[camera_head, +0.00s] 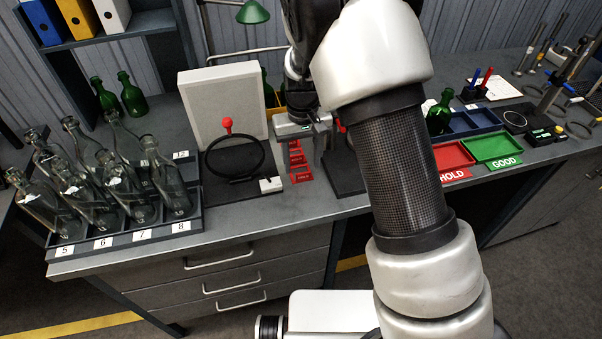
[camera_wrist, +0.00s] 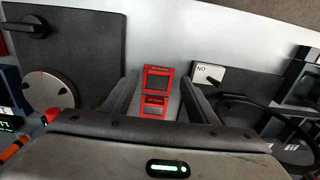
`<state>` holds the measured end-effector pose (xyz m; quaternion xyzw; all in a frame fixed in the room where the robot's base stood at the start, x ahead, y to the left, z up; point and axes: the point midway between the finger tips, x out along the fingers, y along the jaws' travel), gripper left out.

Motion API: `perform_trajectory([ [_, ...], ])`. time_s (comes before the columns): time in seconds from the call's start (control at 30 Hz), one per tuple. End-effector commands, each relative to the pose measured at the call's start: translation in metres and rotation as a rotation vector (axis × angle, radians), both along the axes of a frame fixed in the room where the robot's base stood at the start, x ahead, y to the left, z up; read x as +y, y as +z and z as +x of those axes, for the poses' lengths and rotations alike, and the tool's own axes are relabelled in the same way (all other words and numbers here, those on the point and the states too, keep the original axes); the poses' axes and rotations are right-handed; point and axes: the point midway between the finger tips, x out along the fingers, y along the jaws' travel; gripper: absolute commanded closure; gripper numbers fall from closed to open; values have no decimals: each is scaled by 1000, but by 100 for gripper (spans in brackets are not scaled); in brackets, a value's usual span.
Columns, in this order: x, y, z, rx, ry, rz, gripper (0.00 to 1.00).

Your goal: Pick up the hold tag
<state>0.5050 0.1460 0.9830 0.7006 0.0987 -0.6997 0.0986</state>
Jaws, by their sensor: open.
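Red tags (camera_head: 298,161) with dark and pale panels lie on the bench between two black base plates. In the wrist view, two show: a larger upper red tag (camera_wrist: 158,70) and a smaller lower red tag (camera_wrist: 153,111). Their print is too small to read, so I cannot tell which is the hold tag. My gripper (camera_head: 303,140) is over these tags in the head view. In the wrist view, my gripper (camera_wrist: 162,84) is open, with its fingers on either side of the tags and nothing held. I cannot tell how high it is above them.
A black ring fixture with a red knob (camera_head: 227,126) stands left of the tags. Clear bottles in a numbered rack (camera_head: 130,238) are at far left. A red HOLD tray (camera_head: 453,156) and a green GOOD tray (camera_head: 492,147) are at right.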

Motion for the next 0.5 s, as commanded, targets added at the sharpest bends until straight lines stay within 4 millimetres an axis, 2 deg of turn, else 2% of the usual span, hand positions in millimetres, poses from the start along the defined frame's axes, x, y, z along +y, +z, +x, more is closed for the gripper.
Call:
perform_trajectory([
  [0.2,-3,-33,-4,3,0,-1,47],
  [0.5,-2,-40,-3,0,0,0,47],
])
